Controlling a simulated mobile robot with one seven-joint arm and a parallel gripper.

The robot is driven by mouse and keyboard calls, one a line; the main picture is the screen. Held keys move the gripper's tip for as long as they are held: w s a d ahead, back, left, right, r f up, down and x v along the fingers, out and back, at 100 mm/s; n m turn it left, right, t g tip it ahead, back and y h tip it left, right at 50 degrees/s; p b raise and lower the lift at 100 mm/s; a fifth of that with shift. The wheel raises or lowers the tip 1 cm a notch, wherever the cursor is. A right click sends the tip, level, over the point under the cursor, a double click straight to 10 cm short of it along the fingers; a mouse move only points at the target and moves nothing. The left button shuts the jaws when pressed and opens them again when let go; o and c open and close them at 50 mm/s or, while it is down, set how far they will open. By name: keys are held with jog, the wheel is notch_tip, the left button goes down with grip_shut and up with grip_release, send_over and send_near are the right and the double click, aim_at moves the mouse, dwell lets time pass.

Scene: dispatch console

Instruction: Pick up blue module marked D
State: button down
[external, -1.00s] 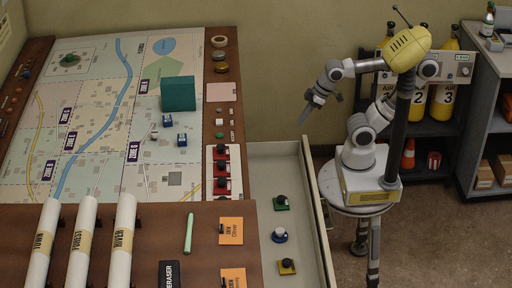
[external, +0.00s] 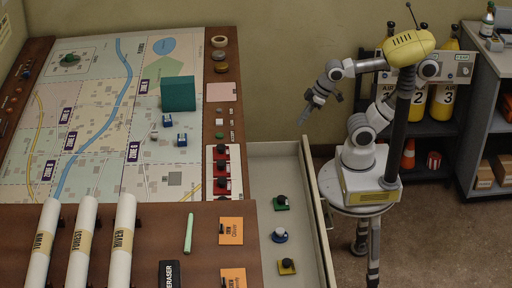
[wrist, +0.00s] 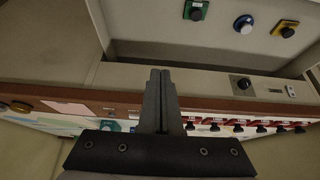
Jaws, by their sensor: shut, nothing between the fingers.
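My gripper (external: 304,118) is shut and empty, raised in the air beyond the drawer's far end and well apart from the modules. Its closed fingers (wrist: 160,75) also show in the wrist view.
The drawer (external: 262,165) has a raised right wall (external: 316,205). The console holds a map, a teal block (external: 178,93), several red modules in a white rack (external: 210,168) and rolled tubes (external: 82,240). A shelf with yellow cylinders (external: 442,100) stands at right.

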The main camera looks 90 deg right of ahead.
dwell(0.4)
jog(key=shift+c, duration=0.4)
grip_release()
